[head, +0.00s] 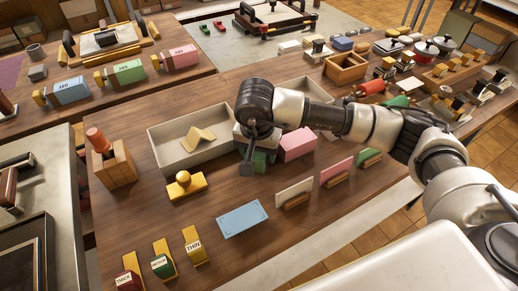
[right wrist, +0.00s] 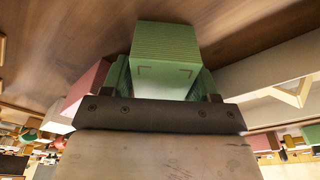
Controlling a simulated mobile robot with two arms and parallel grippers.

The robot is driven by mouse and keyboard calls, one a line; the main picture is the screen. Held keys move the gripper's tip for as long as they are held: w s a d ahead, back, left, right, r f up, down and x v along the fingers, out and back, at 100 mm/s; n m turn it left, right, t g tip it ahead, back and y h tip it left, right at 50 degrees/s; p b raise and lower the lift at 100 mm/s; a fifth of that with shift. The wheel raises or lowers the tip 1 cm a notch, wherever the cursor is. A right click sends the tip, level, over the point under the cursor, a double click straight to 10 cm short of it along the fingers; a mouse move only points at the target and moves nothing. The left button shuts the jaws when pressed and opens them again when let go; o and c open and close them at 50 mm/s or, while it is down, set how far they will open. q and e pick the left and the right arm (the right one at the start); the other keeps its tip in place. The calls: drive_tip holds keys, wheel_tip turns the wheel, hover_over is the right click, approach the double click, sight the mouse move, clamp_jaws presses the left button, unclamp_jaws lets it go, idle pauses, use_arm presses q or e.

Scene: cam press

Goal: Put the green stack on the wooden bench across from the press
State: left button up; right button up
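The green stack (head: 259,160) is a small block on the brown wooden table, partly hidden behind my right gripper in the head view. In the right wrist view, the green stack (right wrist: 166,62) fills the space straight ahead, with ridged sides and corner marks on its pale face. My right gripper (head: 249,166) points down at the stack, with a finger in front of it. The wrist view does not clearly show whether the fingers press on the stack. A pink stack (head: 298,144) stands close to its right. My left gripper is not in view.
A grey tray (head: 165,160) holding a folded tan piece lies to the left. A wooden block holder (head: 113,170), a yellow stamp (head: 186,185) and a blue sheet (head: 242,219) are nearby. Another wooden bench (head: 125,108) at upper left carries labelled blue, green and pink boxes.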

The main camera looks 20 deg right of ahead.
drive_tip(key=shift+r, duration=0.1)
wheel_tip(320, 180, up, 12)
drive_tip(key=s+a+b, duration=0.1)
drive_tip(key=shift+s, duration=0.25)
